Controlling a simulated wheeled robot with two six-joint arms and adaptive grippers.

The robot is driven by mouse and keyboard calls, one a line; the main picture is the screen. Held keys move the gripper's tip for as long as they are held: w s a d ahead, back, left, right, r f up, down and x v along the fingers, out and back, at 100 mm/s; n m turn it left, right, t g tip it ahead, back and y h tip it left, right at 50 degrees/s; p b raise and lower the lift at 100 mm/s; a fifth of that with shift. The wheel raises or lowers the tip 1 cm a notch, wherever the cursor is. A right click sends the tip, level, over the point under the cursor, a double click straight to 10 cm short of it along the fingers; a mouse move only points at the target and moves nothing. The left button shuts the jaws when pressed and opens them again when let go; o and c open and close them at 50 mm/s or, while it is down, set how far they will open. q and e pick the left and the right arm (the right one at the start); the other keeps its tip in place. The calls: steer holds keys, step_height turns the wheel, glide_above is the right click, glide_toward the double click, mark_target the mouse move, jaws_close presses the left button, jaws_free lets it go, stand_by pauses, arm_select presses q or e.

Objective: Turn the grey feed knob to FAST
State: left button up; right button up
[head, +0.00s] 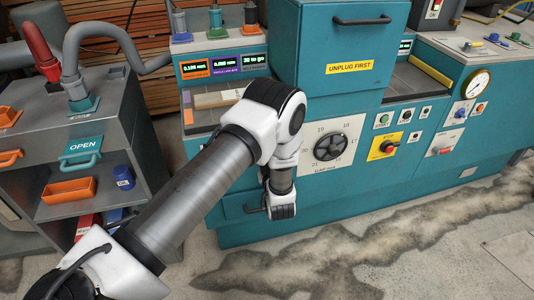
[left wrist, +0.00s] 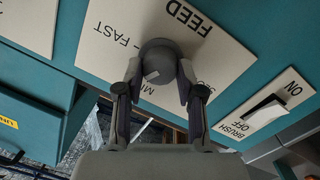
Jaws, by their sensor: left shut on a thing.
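The grey feed knob (left wrist: 160,62) stands out from a pale plate (left wrist: 105,50) in the left wrist view. The plate reads FEED and FAST, upside down; a label starting with M and another are partly covered. My left gripper (left wrist: 158,82) is shut on the knob, one finger on each side. A small white mark shows on the knob's lower left part; I cannot tell exactly which label it points to. In the head view my left arm crosses the front of the teal machine (head: 230,228) and hides the knob. My right gripper is not in view.
A BRUSH rocker switch (left wrist: 265,108) sits on its own plate beside the feed plate. In the head view a black gap dial (head: 329,147) and a red stop button (head: 387,147) lie right of my arm. A grey cabinet (head: 105,110) stands at left.

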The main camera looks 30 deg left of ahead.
arm_select(q)
steer(key=m+g, duration=0.1)
steer(key=m, duration=0.4)
steer(key=m+g+p, duration=0.1)
steer(key=m, duration=0.5)
steer(key=shift+w+d+y+p, duration=0.2)
steer(key=shift+y+p, duration=0.1)
steer(key=shift+y, duration=0.1)
stand_by(0.3)
steer(key=o, duration=1.1)
steer(key=shift+o, duration=0.2)
steer(key=v, duration=1.2)
